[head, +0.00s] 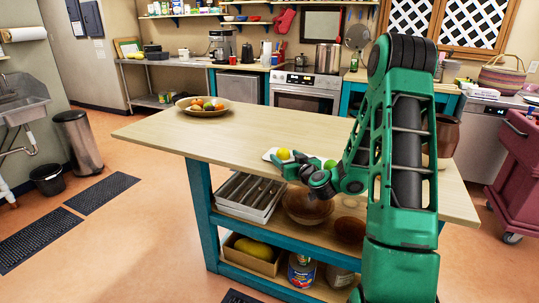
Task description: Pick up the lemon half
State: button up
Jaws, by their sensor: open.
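A small round yellow thing (283,154), which looks like the lemon half, is on a white board or plate (268,155) on the wooden island top. Its cut face cannot be made out. My gripper (288,172) is just in front of it, low over the near edge of the island top, with its fingers pointing left. The gripper is open and I see nothing between its fingers. A green round thing (330,164) shows just behind the gripper, partly hidden. My arm covers the right part of the island.
A bowl of fruit (203,106) stands at the far left of the island top (170,130); the wood between is clear. A brown pot (447,135) stands right, behind my arm.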

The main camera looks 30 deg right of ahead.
jog(key=shift+w+d+f, duration=0.1)
jog(key=shift+w+d, duration=0.45)
jog(key=shift+w, duration=0.05)
jog(key=shift+w+a, duration=0.1)
jog(key=shift+a, duration=0.1)
jog(key=c, duration=1.1)
jog(key=shift+c, duration=0.2)
